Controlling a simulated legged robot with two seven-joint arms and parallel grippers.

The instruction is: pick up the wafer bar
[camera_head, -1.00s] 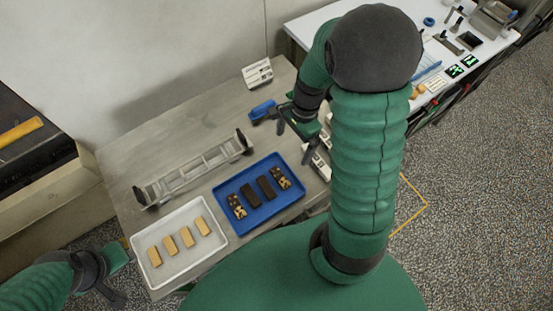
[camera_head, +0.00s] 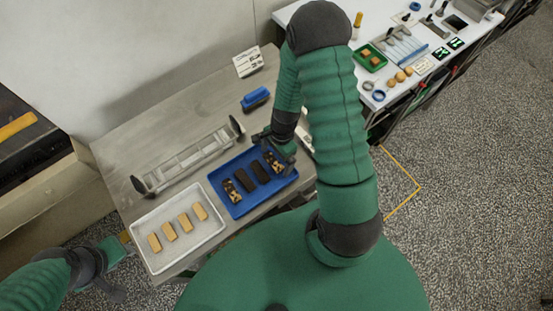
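Several plain tan bars, which look like wafer bars (camera_head: 170,231), lie apart in a row in the white tray (camera_head: 153,268) at the front left of the table. The blue tray (camera_head: 225,205) beside it holds dark bars (camera_head: 248,180) and bars with a light pattern (camera_head: 231,191). My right gripper (camera_head: 275,145) is over the back right part of the blue tray, close to the rightmost patterned bar (camera_head: 273,162). Its fingers look spread, with nothing seen between them. My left gripper (camera_head: 105,270) is at the lower left, beside the white tray; its fingers are unclear.
A blue-handled item (camera_head: 255,98) and a white card (camera_head: 248,62) are farther back. A white bench (camera_head: 405,85) with tools stands at the upper right. The table's back left is clear.

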